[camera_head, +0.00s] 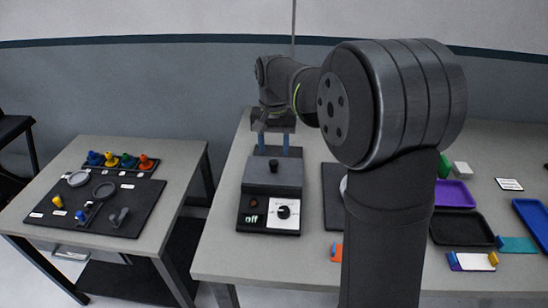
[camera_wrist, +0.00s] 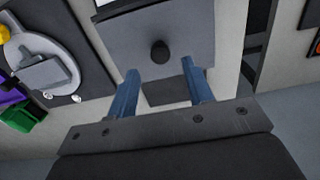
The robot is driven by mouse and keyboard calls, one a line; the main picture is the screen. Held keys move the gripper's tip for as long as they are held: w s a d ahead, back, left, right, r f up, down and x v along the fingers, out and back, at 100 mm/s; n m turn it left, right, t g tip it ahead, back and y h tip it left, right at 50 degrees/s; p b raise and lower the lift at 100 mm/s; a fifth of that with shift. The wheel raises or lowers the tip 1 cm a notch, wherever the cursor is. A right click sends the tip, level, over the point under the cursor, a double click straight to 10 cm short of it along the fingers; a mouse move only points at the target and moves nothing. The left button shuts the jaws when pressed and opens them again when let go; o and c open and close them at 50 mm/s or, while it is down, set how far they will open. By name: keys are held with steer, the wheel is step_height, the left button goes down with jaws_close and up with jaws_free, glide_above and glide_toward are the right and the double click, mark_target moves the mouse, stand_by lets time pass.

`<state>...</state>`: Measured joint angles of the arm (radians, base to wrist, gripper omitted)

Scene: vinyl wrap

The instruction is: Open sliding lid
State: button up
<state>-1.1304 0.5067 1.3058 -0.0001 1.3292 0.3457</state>
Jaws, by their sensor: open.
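A dark grey box (camera_head: 269,198) with a flat grey lid (camera_head: 290,174) stands on the right-hand table. A black knob (camera_head: 274,165) sticks up from the lid. The lid (camera_wrist: 190,30) and knob (camera_wrist: 158,52) also show in the wrist view. My gripper (camera_head: 273,150), with two blue fingers, is behind the knob in the head view. The fingers are apart and empty. In the wrist view my gripper (camera_wrist: 159,67) has the knob in line with its gap, at or just past the fingertips. I cannot tell the height between fingertips and knob.
Purple (camera_head: 455,194) and black (camera_head: 460,229) trays lie to the right. A separate left table holds a dark board (camera_head: 140,215) with small coloured parts. My arm hides part of the table.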

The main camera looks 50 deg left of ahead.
mark_target(274, 161)
steer(key=shift+f, duration=2.3)
steer(key=shift+c, duration=0.2)
steer(key=shift+w+a, duration=0.1)
jaws_close()
